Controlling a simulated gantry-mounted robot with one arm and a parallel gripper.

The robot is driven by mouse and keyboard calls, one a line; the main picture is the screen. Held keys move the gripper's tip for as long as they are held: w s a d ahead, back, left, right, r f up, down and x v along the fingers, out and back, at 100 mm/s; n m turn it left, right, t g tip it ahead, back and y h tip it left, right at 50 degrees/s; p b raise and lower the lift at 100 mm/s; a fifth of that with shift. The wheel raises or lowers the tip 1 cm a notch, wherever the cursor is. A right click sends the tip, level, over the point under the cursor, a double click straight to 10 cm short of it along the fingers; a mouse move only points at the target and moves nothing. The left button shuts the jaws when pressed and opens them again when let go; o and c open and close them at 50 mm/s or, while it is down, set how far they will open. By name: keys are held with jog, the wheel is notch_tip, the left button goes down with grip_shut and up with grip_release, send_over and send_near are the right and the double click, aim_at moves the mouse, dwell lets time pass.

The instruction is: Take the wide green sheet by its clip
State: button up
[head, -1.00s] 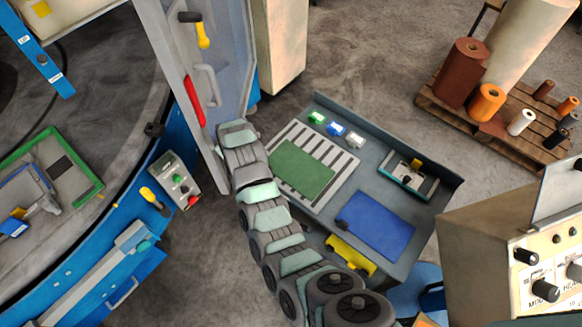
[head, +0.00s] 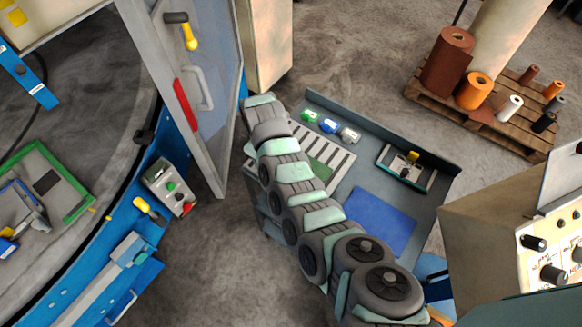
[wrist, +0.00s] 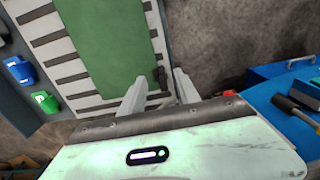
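The green sheet (head: 320,172) lies on a pale slatted rack on the grey bench. In the head view my arm covers most of it. In the wrist view the green sheet (wrist: 105,45) shows larger, with a small dark green clip (wrist: 160,76) at its right edge. My gripper (wrist: 159,78) is open, with one pale finger on each side of the clip in the picture. I cannot tell whether the fingers touch it or how high they are above it. The gripper's fingers are hidden in the head view.
A blue sheet (head: 380,220) lies on the bench's right part. Small green, blue and white pieces (head: 328,125) stand along its back. A grey door (head: 185,85) stands left of my arm. A control box (head: 168,187) sits on the blue machine edge.

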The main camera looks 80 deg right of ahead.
jog(key=shift+w+f, duration=0.1)
jog(key=shift+f, duration=2.6)
grip_shut()
